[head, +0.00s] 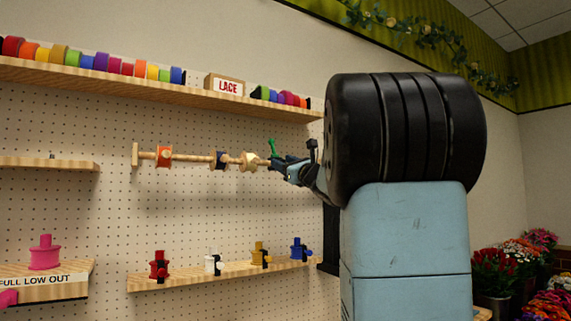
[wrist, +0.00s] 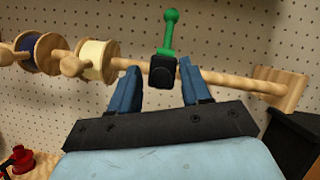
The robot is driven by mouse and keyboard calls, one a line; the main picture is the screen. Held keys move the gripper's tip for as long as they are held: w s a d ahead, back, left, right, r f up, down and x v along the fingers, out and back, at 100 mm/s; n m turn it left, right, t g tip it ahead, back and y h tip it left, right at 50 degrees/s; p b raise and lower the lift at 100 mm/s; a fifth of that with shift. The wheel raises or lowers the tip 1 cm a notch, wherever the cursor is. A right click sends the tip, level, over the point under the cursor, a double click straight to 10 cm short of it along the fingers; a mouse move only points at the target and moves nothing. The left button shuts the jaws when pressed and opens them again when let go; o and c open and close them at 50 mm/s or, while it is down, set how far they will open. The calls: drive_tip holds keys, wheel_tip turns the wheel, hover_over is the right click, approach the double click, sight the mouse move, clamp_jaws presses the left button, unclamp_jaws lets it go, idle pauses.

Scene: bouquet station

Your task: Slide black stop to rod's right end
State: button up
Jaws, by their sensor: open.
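The black stop (wrist: 162,72) sits on the wooden rod (wrist: 228,80), with a green knobbed handle (wrist: 169,32) standing up from it. The handle also shows in the head view (head: 272,147). My gripper (wrist: 160,85) is open, one finger on each side of the stop, with a small gap visible on both sides. The rod runs right from the stop to a wooden end bracket (wrist: 282,88), with bare rod between. In the head view my arm hides the rod's right end, and my gripper (head: 285,168) is at the rod.
Left of the stop, a cream spool (wrist: 96,60), a navy spool (wrist: 40,52) and an orange spool (head: 164,157) hang on the rod. A shelf of ribbon rolls (head: 120,78) is above. A lower shelf (head: 185,276) holds several coloured spools. Pegboard is behind.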

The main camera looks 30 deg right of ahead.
drive_tip(key=shift+w+a+r, duration=0.1)
drive_tip(key=shift+w+r, duration=0.1)
drive_tip(key=shift+w, duration=0.3)
drive_tip(key=shift+c, duration=0.4)
clamp_jaws()
